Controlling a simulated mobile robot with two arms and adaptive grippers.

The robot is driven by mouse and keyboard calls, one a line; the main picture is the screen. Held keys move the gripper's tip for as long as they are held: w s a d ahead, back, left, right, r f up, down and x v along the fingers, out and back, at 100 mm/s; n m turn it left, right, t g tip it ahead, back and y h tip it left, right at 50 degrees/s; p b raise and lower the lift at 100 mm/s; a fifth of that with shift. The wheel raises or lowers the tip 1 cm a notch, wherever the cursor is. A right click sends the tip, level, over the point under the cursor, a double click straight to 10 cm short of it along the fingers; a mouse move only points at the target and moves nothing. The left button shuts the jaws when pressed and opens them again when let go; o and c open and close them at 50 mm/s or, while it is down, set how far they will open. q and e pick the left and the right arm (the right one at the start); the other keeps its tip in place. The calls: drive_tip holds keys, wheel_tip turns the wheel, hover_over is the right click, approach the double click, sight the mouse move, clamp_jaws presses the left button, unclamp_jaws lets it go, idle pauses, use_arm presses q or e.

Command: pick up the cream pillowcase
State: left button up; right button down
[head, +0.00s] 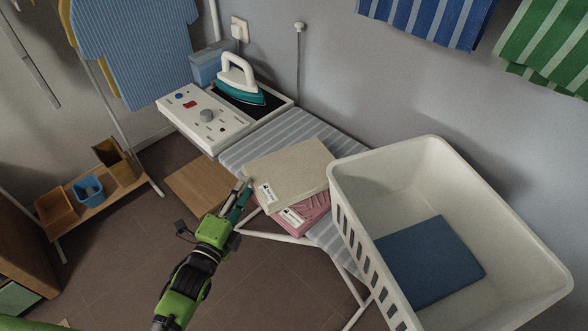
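The cream pillowcase (285,169) is folded flat, with a small white label at its left corner. It lies on top of a folded pink cloth (305,214) on the striped ironing board (262,146). The pink cloth sticks out at the front and also has a label. My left gripper (243,190) comes up from below and its fingertips are close to the pillowcase's left edge. Its fingers overlap in this view, so I cannot tell their gap or whether they touch the cloth. My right gripper is not in view.
A white laundry basket (343,187) stands close on the right, with a folded blue cloth (430,262) inside. A teal iron (240,83) rests behind, beside a white control panel (205,116). A low wooden shelf (100,208) with small bins stands left.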

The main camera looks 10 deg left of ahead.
use_arm(q)
drive_tip(key=x, duration=0.4)
drive_tip(key=shift+p, duration=0.35)
drive_tip(key=shift+s+r, duration=0.1)
clamp_jaws()
